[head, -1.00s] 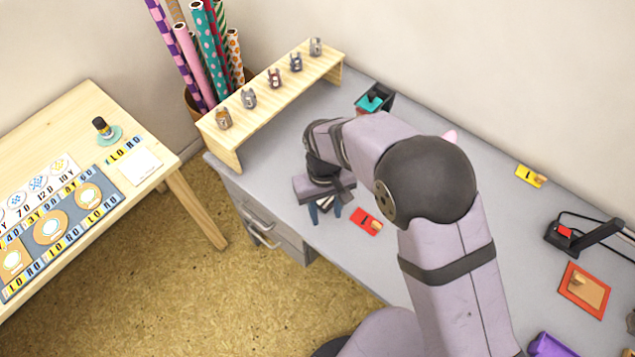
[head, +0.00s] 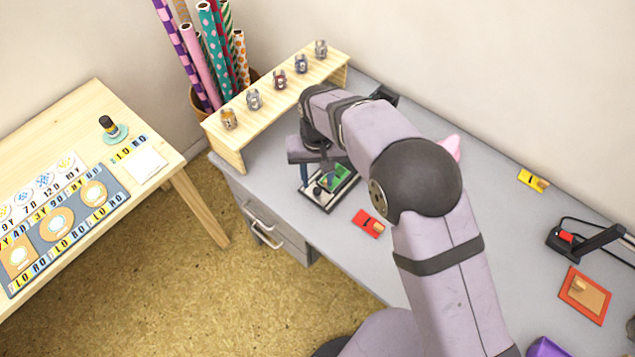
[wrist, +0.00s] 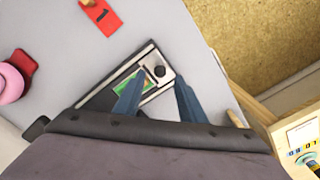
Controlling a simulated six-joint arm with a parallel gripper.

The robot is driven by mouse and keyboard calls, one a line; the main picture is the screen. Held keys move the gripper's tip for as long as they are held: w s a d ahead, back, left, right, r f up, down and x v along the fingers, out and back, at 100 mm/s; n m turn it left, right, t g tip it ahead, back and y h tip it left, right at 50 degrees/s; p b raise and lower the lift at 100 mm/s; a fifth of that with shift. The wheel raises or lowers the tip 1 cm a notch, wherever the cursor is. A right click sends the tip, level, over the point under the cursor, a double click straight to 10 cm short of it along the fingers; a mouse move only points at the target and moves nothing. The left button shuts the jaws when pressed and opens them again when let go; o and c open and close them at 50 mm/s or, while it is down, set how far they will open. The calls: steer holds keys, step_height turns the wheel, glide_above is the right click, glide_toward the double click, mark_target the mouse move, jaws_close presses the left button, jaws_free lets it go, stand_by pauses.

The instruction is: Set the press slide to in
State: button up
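A flat dark-framed device (head: 343,193) lies near the desk's front edge, below my gripper in the head view. It has a green area (head: 336,177) and a pale metal plate with a small black knob (wrist: 160,71). It may be the press with its slide; I cannot tell the slide's setting. My gripper (wrist: 158,80) has its two blue fingers apart, one on each side of the knob in the wrist view. Nothing is seen held between them. I cannot tell whether a finger touches the device. My arm hides part of it in the head view.
A red card (head: 368,223) marked with a 1 lies to the right of the device. A wooden shelf (head: 230,153) with several small stamps stands behind left. A black-levered device (head: 568,241), an orange pad (head: 585,295) and a yellow piece (head: 532,181) are farther right. Mid-desk is fairly clear.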

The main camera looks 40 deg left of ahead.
mark_target(318, 189)
steer(key=shift+f+p, duration=0.45)
steer(key=shift+f, duration=1.55)
jaws_close()
